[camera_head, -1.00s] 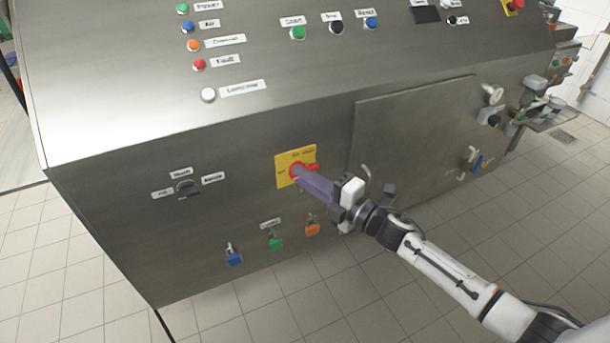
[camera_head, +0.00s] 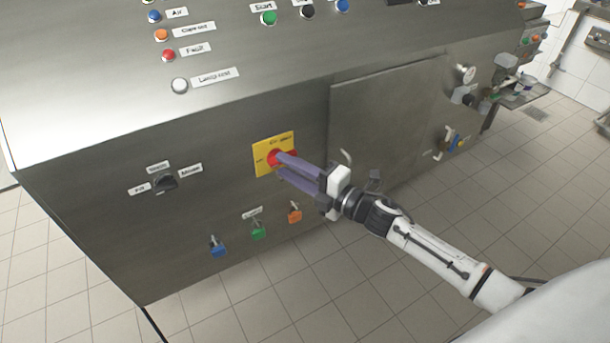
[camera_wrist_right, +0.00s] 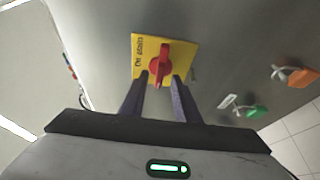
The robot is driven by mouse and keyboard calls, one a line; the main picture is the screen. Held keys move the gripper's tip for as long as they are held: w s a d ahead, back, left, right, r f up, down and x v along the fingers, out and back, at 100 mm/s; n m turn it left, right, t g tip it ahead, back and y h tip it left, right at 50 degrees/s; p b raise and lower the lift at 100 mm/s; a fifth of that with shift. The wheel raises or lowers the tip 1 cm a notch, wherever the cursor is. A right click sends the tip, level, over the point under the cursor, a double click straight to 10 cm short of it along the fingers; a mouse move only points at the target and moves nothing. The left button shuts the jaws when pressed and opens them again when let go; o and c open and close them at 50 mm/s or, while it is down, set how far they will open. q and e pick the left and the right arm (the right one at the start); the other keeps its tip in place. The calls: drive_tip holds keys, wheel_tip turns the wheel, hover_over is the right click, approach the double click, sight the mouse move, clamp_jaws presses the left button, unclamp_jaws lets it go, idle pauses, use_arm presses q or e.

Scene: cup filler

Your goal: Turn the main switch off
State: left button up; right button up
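The main switch is a red rotary knob on a yellow plate (camera_head: 262,161) on the front of the grey machine. In the right wrist view the red knob (camera_wrist_right: 160,64) stands out from its yellow plate (camera_wrist_right: 183,45), its handle in line with the gap between my fingers. My right gripper (camera_head: 279,168) points at the switch from the right, its purple fingers apart. In the wrist view the fingertips (camera_wrist_right: 160,80) lie on either side of the knob's near end; I cannot tell whether they touch it. My left gripper is not in view.
A black mode selector (camera_head: 166,183) is to the left. A closed panel door (camera_head: 385,120) with a handle is to the right. Tiled floor lies clear in front.

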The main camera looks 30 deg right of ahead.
drive_tip(key=v, duration=0.8)
drive_tip(key=shift+s+b, duration=0.3)
drive_tip(key=shift+d, duration=0.15)
